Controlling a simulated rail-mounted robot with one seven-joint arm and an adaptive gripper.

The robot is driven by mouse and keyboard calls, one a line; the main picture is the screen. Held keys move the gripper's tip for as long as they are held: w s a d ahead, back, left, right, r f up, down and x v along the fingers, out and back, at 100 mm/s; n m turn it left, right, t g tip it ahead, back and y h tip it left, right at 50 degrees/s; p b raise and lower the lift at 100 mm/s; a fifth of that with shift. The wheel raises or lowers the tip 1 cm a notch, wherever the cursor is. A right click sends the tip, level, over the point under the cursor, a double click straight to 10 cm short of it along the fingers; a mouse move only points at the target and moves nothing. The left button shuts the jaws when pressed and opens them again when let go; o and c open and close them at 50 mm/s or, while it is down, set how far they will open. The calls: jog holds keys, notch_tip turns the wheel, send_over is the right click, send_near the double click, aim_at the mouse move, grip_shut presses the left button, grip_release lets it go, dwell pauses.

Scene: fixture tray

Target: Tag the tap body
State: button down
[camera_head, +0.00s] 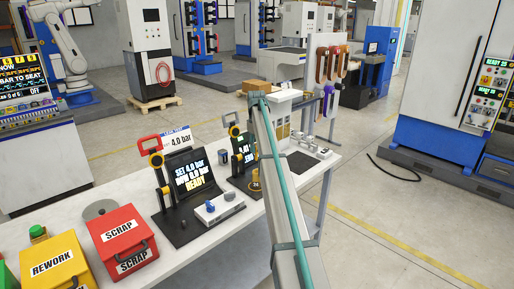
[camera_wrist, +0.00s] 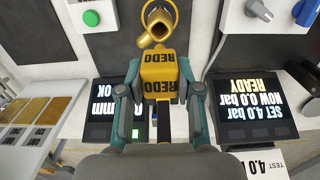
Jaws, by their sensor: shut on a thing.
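My gripper (camera_wrist: 160,92) is shut on a yellow block tag (camera_wrist: 160,70) lettered REDO in black, with one finger on each side of it. In the head view my arm crosses the bench and hides most of this spot, so the gripper and tap body are not clear there.
A pressure test screen (camera_head: 193,175) reads READY; a second screen (camera_wrist: 103,105) stands left of my gripper in the wrist view. Red SCRAP (camera_head: 122,238) and yellow REWORK (camera_head: 57,264) bins stand at the bench's left.

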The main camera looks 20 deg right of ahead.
jog(key=shift+a+f, duration=0.1)
jog(key=shift+a, duration=0.05)
jog(key=shift+d+f+b, duration=0.2)
jog(key=shift+f+b, duration=0.1)
jog(key=shift+f, duration=0.3)
jog(key=shift+f+b, duration=0.8)
jog(key=shift+f, duration=1)
jog(key=shift+p, duration=0.35)
jog(key=shift+f+b, duration=0.35)
jog(key=shift+f, duration=2.15)
dwell(1.8)
jog(key=shift+c, duration=0.7)
grip_release()
